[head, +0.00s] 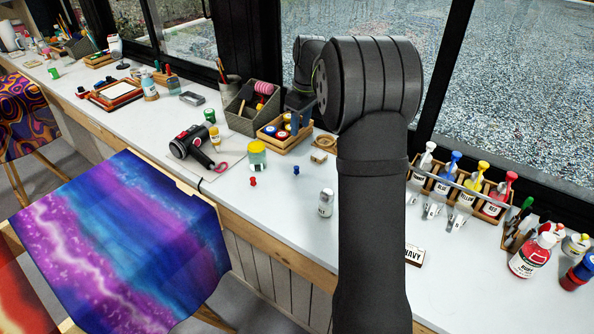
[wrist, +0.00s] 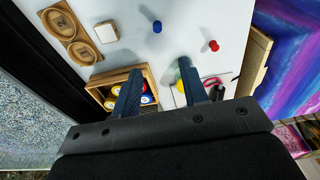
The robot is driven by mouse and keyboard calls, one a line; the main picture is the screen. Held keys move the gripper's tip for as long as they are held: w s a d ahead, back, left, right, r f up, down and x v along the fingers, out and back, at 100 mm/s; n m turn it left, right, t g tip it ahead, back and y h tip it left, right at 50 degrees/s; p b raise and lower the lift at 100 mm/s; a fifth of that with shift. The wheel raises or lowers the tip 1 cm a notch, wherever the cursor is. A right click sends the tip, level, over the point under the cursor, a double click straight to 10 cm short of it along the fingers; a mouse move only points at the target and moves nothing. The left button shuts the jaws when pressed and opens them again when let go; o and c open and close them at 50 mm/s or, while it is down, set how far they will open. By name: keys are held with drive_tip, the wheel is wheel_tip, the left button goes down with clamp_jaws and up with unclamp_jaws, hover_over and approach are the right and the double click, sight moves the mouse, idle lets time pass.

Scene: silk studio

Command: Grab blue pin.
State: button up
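The blue pin (head: 296,170) stands on the white counter in the head view, right of the red pin (head: 253,181). In the wrist view the blue pin (wrist: 157,27) is near the top middle, and the red pin (wrist: 214,45) is to its right. My gripper (wrist: 160,70) is open, its two dark fingers apart with nothing held between them. The blue pin is beyond the fingertips and apart from them. In the head view my gripper (head: 297,108) is partly hidden behind my arm, over the wooden jar box.
The wooden box (head: 284,147) of jars is below my gripper; it also shows in the wrist view (wrist: 148,74). A yellow-lidded jar (head: 257,157), a hair dryer (head: 192,146) and a white bottle (head: 326,203) stand nearby. The counter around the pins is clear.

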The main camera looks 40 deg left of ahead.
hover_over(297, 167)
drive_tip(key=f, duration=1.2)
drive_tip(key=shift+s+d+f, duration=0.1)
drive_tip(key=shift+s+f, duration=0.2)
drive_tip(key=shift+w+f, duration=0.2)
drive_tip(key=shift+f, duration=2.5)
drive_tip(key=shift+c, duration=0.4)
clamp_jaws()
